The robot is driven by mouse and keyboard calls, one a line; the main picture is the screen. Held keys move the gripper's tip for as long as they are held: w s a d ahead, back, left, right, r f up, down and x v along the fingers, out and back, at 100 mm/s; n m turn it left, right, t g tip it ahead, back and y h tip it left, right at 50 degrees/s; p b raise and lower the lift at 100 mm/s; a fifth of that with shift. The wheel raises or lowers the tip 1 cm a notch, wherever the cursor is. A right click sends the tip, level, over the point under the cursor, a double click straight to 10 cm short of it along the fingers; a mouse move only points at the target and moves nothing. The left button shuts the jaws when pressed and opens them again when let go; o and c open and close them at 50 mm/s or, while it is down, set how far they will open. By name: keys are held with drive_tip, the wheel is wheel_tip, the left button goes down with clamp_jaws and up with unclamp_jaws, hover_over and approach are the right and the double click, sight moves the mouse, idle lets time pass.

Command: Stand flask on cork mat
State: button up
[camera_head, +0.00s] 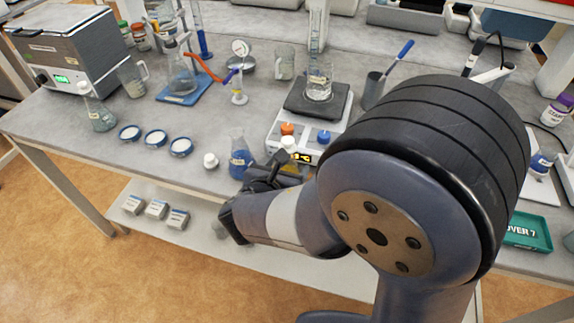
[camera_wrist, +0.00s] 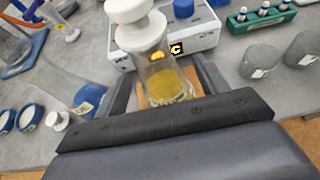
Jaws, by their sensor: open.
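A clear flask with yellow contents (camera_wrist: 172,86) and a white stopper (camera_wrist: 140,35) stands between the fingers of my gripper (camera_wrist: 166,68) in the wrist view. The fingers are open, one on each side of the flask; I cannot tell whether either touches it. Tan cork mat (camera_wrist: 143,97) shows at the flask's base, and the flask appears to stand on it upright. In the head view my gripper (camera_head: 274,172) is at the bench's front edge, and only the white stopper (camera_head: 288,145) of the flask shows clearly behind it.
A flask of blue liquid (camera_head: 240,160) stands close to the left of my gripper. A hotplate scale (camera_head: 278,128) with orange and blue caps is just behind. A small white cap (camera_head: 211,160) and several blue-rimmed dishes (camera_head: 156,137) lie left. Grey beakers (camera_wrist: 262,61) stand right.

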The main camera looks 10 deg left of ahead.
drive_tip(key=v, duration=1)
drive_tip(key=shift+s, duration=0.4)
drive_tip(key=shift+w, duration=0.15)
drive_tip(key=x, duration=1.2)
drive_tip(key=shift+f, duration=0.15)
drive_tip(key=shift+a+r, duration=0.15)
drive_tip(key=shift+r, duration=1.3)
